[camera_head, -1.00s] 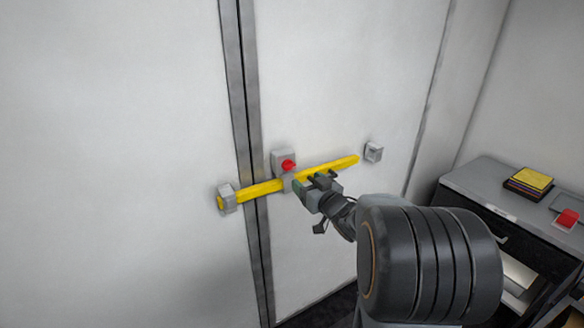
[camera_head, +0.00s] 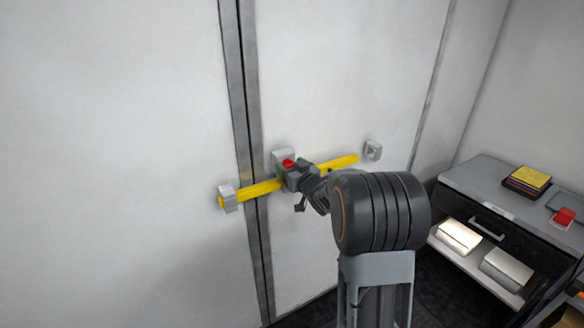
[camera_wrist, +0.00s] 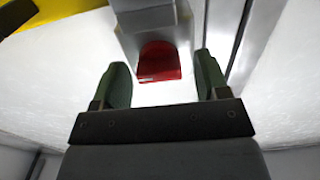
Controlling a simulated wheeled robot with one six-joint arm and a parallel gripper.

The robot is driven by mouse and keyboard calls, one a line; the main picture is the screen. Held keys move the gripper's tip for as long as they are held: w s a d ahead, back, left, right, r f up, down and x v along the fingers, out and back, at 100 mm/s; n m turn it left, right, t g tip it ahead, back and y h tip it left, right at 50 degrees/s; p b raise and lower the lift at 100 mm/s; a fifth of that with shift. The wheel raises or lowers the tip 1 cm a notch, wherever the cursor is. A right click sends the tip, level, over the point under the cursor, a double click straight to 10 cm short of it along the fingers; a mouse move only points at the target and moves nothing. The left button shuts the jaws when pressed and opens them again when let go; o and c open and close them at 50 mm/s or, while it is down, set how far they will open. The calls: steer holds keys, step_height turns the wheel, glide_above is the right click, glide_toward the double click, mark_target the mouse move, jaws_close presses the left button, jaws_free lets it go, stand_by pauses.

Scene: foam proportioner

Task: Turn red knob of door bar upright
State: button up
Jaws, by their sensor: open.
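The red knob (camera_head: 288,163) sits on a grey block (camera_head: 281,155) on the white door, at the middle of the yellow door bar (camera_head: 259,190). The bar lies nearly level across the door seam, its right end a little higher. My gripper (camera_head: 291,172) is at the knob and hides part of the bar. In the wrist view the red knob (camera_wrist: 159,62) shows between and just beyond the tips of my open gripper (camera_wrist: 160,85). The green-padded fingers stand apart on either side of it, with gaps.
A grey bracket (camera_head: 228,198) holds the bar's left end. Another bracket (camera_head: 373,150) is on the door just right of the bar's right end. A grey cabinet (camera_head: 485,185) with a yellow-topped stack (camera_head: 528,178) stands at the right. The door's left side is clear.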

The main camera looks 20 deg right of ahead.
steer(key=shift+c, duration=0.5)
steer(key=c, duration=0.7)
steer(key=shift+d, duration=0.15)
steer(key=shift+c, duration=0.6)
steer(key=shift+a+f+n+b, duration=0.1)
steer(key=shift+n+b, duration=2.85)
steer(key=shift+b, duration=0.05)
steer(key=shift+a+f+n+b, duration=0.1)
steer(key=shift+a+n+b, duration=0.05)
steer(key=shift+n+b, duration=2.8)
steer(key=shift+a+f+n+b, duration=0.1)
steer(key=shift+n+b, duration=2.8)
steer(key=shift+b, duration=0.15)
steer(key=shift+r+n, duration=0.1)
steer(key=shift+n, duration=0.2)
steer(key=o, duration=0.9)
